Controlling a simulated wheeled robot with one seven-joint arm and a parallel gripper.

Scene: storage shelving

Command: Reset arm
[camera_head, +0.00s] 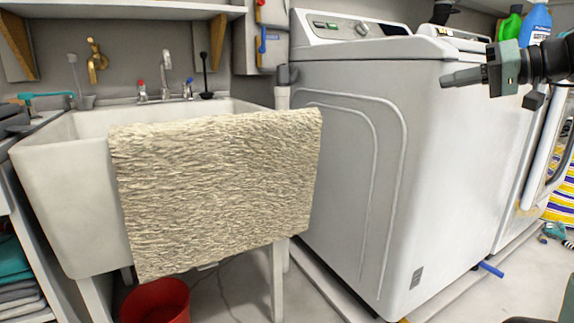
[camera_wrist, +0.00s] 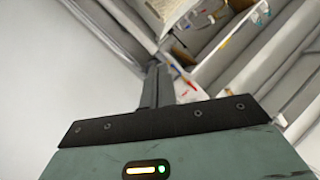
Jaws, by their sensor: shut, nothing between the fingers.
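My gripper (camera_head: 462,77) is at the upper right of the head view, pointing left, in front of the upper part of the white washing machine (camera_head: 360,150). Its fingers are together with nothing between them. In the wrist view my gripper (camera_wrist: 157,85) also shows its fingers closed, with the green-grey gripper body below. I cannot tell from these views whether the gripper touches the machine; it appears apart from it.
A white utility sink (camera_head: 60,190) stands at the left with a beige towel (camera_head: 215,180) draped over its front edge. A red bucket (camera_head: 155,300) is below. Detergent bottles (camera_head: 536,22) stand at the upper right. Open floor (camera_head: 535,285) shows at the lower right.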

